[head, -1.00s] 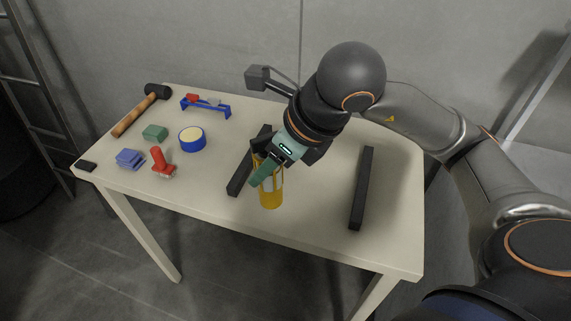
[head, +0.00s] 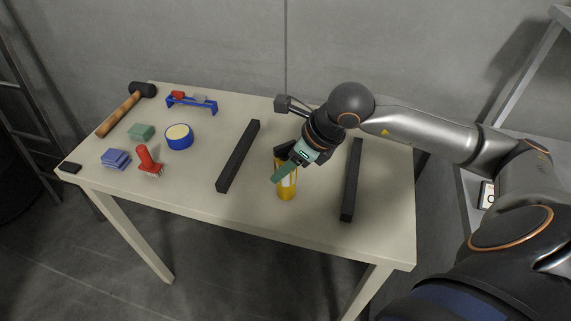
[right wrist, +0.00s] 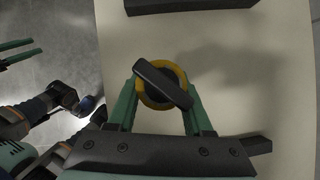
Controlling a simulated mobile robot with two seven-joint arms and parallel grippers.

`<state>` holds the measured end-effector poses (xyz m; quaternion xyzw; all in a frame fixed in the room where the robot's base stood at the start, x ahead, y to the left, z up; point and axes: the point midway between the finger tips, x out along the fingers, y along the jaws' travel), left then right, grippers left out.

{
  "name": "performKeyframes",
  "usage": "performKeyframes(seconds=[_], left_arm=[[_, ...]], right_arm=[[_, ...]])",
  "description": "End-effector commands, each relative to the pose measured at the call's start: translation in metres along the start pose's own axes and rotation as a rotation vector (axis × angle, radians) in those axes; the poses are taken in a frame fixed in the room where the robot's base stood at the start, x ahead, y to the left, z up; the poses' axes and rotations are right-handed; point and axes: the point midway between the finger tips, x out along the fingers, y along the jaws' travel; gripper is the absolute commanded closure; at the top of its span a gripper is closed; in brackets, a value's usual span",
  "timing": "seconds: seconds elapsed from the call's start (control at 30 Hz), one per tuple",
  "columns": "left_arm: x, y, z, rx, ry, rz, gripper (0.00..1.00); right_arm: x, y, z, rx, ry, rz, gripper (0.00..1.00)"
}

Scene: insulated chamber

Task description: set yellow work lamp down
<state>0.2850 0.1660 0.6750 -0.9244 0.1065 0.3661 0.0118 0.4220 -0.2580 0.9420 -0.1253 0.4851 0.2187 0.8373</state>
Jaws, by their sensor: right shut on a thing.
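The yellow work lamp (head: 287,191) is upright over the table, between two black bars. My right gripper (head: 284,171) is shut on it from above. In the right wrist view the lamp (right wrist: 182,72) shows as a yellow ring with a dark handle across it, between the green fingers (right wrist: 160,112). I cannot tell whether its base touches the tabletop. The left black bar (head: 238,156) and right black bar (head: 352,180) lie apart from the lamp. My left gripper (right wrist: 22,52) shows only at the left edge of the right wrist view, empty, its two fingers apart.
The pale table (head: 320,228) has free room around the lamp and at its front edge. At left are a mallet (head: 120,114), blue tape roll (head: 179,138), red stamp-like thing (head: 147,160), green block (head: 141,132), blue blocks (head: 116,159) and a blue holder (head: 192,104).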

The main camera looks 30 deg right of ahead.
Motion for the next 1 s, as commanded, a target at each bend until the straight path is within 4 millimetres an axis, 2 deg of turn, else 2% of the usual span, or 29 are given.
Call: performKeyframes(seconds=[0.27, 0.3, 0.53, 0.87, 1.0], left_arm=[[0.003, 0.0, 0.002, 0.0, 0.003, 0.002, 0.5], [0.002, 0.001, 0.0, 0.001, 0.003, 0.003, 0.5], [0.002, 0.002, -0.002, 0.001, 0.006, 0.004, 0.5], [0.0, 0.002, -0.006, 0.002, 0.009, 0.004, 0.5], [0.001, 0.001, -0.006, 0.002, 0.015, 0.003, 0.5]], right_arm=[[0.003, 0.0, -0.001, 0.0, -0.002, 0.0, 1.0], [0.002, 0.0, -0.001, 0.0, -0.001, 0.0, 0.46], [0.001, 0.0, 0.0, 0.0, -0.001, 0.0, 0.2], [-0.002, 0.0, 0.001, 0.0, 0.0, 0.0, 0.19], [-0.018, -0.001, 0.001, 0.0, -0.002, -0.004, 0.19]])
